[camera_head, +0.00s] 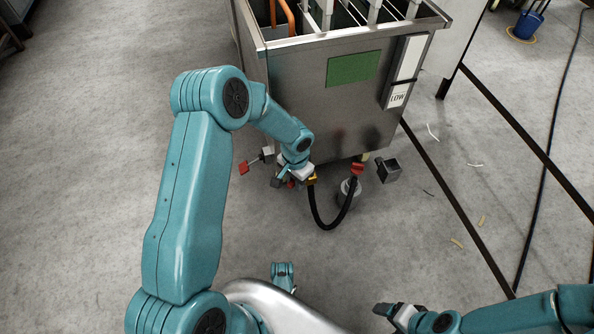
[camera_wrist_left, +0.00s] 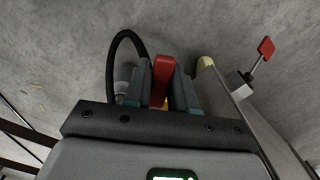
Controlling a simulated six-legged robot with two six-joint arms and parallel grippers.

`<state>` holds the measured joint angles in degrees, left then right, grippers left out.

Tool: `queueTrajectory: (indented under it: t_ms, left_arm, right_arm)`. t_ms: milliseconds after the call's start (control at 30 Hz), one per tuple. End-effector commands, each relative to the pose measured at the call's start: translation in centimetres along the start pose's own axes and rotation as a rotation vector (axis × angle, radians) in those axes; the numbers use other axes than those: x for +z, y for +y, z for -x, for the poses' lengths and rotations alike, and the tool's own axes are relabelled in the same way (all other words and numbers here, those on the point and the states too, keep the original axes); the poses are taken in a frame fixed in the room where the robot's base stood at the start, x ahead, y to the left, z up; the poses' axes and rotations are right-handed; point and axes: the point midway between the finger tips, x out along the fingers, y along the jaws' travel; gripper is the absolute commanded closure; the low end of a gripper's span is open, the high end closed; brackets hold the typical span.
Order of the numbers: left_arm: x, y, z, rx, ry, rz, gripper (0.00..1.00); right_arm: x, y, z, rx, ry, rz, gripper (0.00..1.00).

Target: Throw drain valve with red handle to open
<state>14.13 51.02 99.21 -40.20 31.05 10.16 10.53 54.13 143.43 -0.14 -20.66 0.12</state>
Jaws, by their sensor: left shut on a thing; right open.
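A red handle (camera_wrist_left: 161,80) sits between the fingers of my left gripper (camera_wrist_left: 163,85) in the left wrist view, and the gripper is shut on it. A bit of yellow valve body (camera_wrist_left: 169,103) shows just below the handle. In the head view my left gripper (camera_head: 285,184) is low at the front of the metal tank (camera_head: 318,115), and a sliver of the red handle (camera_head: 291,184) shows there. The gripper and wrist hide most of the valve. My right gripper (camera_head: 387,311) is open and empty, low at the bottom right over the floor.
Another red tab (camera_head: 243,167) on a rod sticks out left of my gripper; it shows in the wrist view too (camera_wrist_left: 266,48). Bare floor lies around; a blue bucket (camera_head: 526,25) stands far right.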

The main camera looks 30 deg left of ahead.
Motion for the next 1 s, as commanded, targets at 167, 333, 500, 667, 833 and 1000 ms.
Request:
queueTrajectory:
  t_ms: [167, 333, 500, 667, 833, 1000]
  left_arm:
    - [0.0, 0.1, 0.0, 0.001, 0.0, 0.006, 1.0]
    - [0.0, 0.1, -0.1, 0.001, 0.0, 0.008, 1.0]
    - [-0.1, 0.5, -0.3, 0.0, 0.001, 0.069, 1.0]
    - [-0.1, 1.0, -0.3, 0.001, 0.001, 0.141, 1.0]
    - [-0.1, 1.2, -0.1, 0.001, 0.001, 0.179, 1.0]
    - [-0.1, 1.2, 0.0, 0.001, 0.001, 0.18, 1.0]
  right_arm:
    - [0.0, 0.0, 0.0, 0.0, 0.0, 0.0, 0.23]
    - [0.0, 0.1, -0.1, 0.0, 0.0, 0.0, 0.23]
    - [0.0, 0.4, -1.2, 0.0, 0.0, 0.0, 0.23]
    - [0.0, 0.7, -2.0, 0.0, 0.0, 0.0, 0.23]
    - [0.0, 0.8, -2.2, 0.0, 0.0, 0.0, 0.23]
    - [0.0, 0.8, -2.1, 0.0, 0.0, 0.0, 0.23]
